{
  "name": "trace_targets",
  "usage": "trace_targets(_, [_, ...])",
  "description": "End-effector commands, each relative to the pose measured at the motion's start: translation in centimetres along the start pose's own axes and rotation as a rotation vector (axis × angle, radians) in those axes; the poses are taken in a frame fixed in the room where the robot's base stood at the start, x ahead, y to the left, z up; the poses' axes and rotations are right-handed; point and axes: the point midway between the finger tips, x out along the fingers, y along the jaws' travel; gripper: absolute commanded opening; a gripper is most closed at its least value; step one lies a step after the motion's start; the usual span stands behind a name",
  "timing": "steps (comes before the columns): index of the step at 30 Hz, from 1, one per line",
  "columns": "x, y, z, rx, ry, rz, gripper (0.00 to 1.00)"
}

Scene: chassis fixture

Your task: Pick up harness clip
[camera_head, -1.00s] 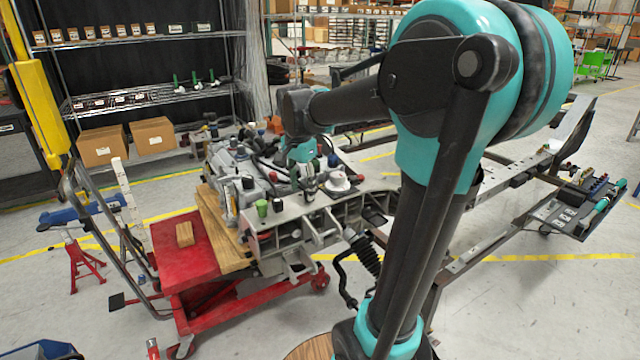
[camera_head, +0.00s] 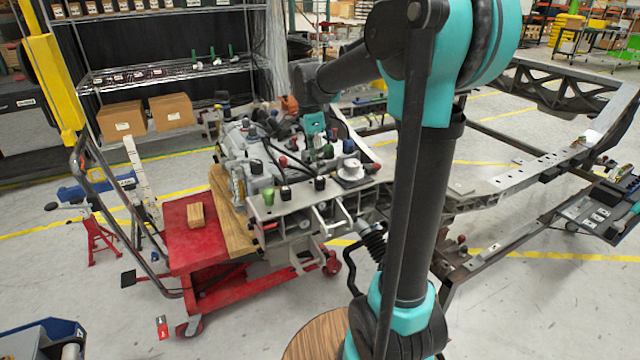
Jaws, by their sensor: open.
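My gripper (camera_head: 317,152) hangs below the teal wrist (camera_head: 314,122), over the metal assembly (camera_head: 300,208) on the red cart. It is small and partly lost against the dark parts behind it, and I see nothing held in it. I cannot tell which small piece is the harness clip.
The red cart (camera_head: 190,238) carries a wooden board and a small wood block (camera_head: 196,215). A long chassis frame (camera_head: 490,205) runs to the right, with a tool tray (camera_head: 590,208). A shelf (camera_head: 170,72) with boxes stands behind. A round wooden top (camera_head: 318,335) is in front.

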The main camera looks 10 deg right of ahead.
Motion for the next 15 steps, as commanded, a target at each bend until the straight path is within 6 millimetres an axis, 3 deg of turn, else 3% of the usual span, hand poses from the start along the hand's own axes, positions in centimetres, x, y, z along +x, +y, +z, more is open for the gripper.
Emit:
trace_targets(10, [2.8, 0.0, 0.0, -0.001, 0.000, 0.000, 0.49])
trace_targets(15, [5.3, 0.1, 0.1, -0.001, 0.000, 0.000, 0.49])
